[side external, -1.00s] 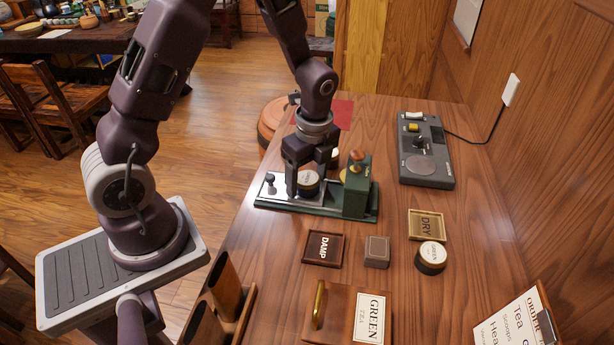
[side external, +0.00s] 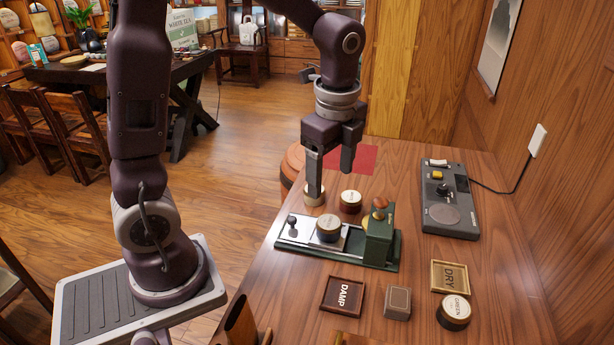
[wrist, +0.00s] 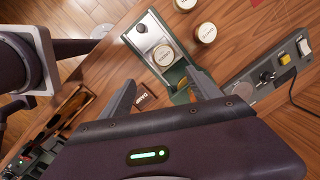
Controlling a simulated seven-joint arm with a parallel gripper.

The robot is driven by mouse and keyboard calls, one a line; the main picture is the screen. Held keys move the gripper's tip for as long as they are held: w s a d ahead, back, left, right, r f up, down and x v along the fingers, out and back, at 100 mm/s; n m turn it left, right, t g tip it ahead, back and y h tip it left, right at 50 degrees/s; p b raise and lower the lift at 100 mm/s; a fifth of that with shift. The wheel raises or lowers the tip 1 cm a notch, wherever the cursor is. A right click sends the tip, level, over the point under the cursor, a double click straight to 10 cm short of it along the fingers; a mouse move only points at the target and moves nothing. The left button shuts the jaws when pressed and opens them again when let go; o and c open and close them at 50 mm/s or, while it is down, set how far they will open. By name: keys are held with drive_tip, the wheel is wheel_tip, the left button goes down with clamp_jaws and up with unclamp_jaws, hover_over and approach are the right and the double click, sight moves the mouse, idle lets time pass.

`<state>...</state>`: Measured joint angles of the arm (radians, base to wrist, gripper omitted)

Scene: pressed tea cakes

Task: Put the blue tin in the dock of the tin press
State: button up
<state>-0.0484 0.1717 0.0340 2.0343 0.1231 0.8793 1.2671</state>
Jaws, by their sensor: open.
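The tin press has a green base (side external: 290,243), a silver plate with a small black knob at its left, and a green block (side external: 378,238) with a wooden knob at its right. A tin with a pale labelled lid and a dull bluish-grey side (side external: 329,229), seemingly the blue tin, sits upright on the silver plate, left of the block. It also shows in the wrist view (wrist: 163,57). My gripper (side external: 331,182) is open and empty above and behind the press, fingers pointing down, apart from that tin.
A cream tin (side external: 313,197) and a brown tin (side external: 350,202) stand behind the press, the cream one close to a fingertip in the picture. A grey control box (side external: 449,215) is at right. DAMP (side external: 343,295) and DRY (side external: 450,277) trays and a GREEN tin (side external: 454,313) are in front.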

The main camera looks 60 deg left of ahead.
drive_tip(key=s+d+r+n+t, duration=0.2)
drive_tip(key=s+r+n, duration=0.1)
drive_tip(key=s+n, duration=0.4)
drive_tip(key=s+d+r+n+t+h, duration=0.1)
drive_tip(key=s+d+r+n+t, duration=0.2)
drive_tip(key=s+n, duration=0.4)
drive_tip(key=shift+s+r, duration=0.7)
drive_tip(key=shift+s, duration=0.4)
